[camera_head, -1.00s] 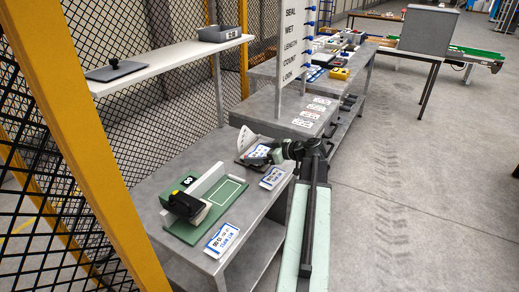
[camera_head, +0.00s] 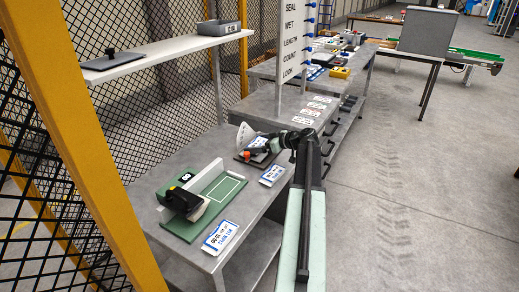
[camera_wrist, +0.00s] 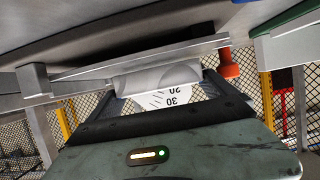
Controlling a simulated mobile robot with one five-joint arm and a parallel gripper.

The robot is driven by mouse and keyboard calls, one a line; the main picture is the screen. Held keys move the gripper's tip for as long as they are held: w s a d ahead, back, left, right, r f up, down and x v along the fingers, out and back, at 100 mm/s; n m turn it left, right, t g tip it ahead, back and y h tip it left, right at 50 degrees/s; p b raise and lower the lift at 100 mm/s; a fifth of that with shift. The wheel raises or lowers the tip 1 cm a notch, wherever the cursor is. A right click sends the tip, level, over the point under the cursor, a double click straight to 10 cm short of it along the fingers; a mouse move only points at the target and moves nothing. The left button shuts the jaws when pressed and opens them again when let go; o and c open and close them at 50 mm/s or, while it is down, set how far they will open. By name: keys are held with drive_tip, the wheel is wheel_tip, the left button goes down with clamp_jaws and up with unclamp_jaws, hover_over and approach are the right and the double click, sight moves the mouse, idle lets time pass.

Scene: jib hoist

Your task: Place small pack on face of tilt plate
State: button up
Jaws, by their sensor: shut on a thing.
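My gripper (camera_wrist: 161,88) is shut on a pale grey pack (camera_wrist: 150,80), which I take to be the small pack, held across the fingertips in the wrist view. The tilt plate (camera_wrist: 140,62) shows there nearly edge-on, just beyond the pack. Whether they touch I cannot tell. A white angle dial (camera_wrist: 170,99) marked 20 and 30 and an orange-red knob (camera_wrist: 229,66) are beside it. In the head view the tilt plate's white dial (camera_head: 245,136) stands on the bench, with my gripper (camera_head: 266,147) close to its right. The pack cannot be made out there.
On the grey bench (camera_head: 165,180), a green board (camera_head: 218,196) with a white fence and a black-and-white block stands nearer. Label cards (camera_head: 221,238) lie at the bench's front edge. A shelf (camera_head: 165,58) and mesh fence are on the left; open floor lies right.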

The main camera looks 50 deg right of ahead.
drive_tip(key=shift+f, duration=0.4)
drive_tip(key=o, duration=1)
drive_tip(key=shift+r, duration=0.2)
drive_tip(key=p+v, duration=0.5)
drive_tip(key=v, duration=0.7)
